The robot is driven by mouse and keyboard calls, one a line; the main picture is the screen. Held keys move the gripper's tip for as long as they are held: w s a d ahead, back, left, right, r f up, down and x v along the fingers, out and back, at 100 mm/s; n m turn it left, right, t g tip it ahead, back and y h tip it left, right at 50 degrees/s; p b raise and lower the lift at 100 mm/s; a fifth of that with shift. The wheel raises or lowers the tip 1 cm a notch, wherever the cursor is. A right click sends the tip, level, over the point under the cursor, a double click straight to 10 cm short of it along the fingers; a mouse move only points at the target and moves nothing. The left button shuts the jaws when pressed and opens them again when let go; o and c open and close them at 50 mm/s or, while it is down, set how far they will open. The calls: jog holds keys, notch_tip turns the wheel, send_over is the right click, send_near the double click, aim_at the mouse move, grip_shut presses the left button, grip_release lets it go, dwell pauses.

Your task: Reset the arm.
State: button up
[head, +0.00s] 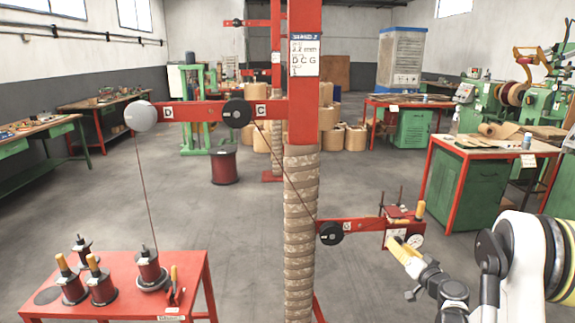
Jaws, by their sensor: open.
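My gripper (413,282) is at the lower right, at the end of my white arm, open and seemingly empty. Its fingers are small and partly overlap in view. A yellow handle-like part (404,251) lies just beyond it, in front of the red bracket unit (402,228); I cannot tell whether they touch. The red stand (304,90) has arms with a pale pulley D (140,116), a dark pulley C (237,113) and a dark pulley G (331,233). A thin wire runs from a spool (150,268) over D and C down to G.
A red table (190,263) at lower left holds several spools and a yellow-handled tool (173,283). A wrapped column (301,210) stands in the middle. A green cabinet bench (470,195) and machine are right. Grey floor (100,215) is open behind the table.

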jog(key=s+a+r+n+g+y, duration=0.1)
jog(key=s+a+r+n+g, duration=0.15)
jog(key=s+a+r, duration=0.55)
jog(key=s+a+r+n+g, duration=0.1)
jog(key=s+a+r+g, duration=0.3)
jog(key=a, duration=0.5)
jog(key=s+a+f+g+h, duration=0.1)
jog(key=s+a+g+h, duration=0.1)
jog(key=s, duration=2.6)
jog(key=shift+a+f+g+h, duration=0.2)
jog(key=shift+a+g+h, duration=0.15)
jog(key=shift+g+h, duration=0.3)
jog(key=shift+c, duration=0.4)
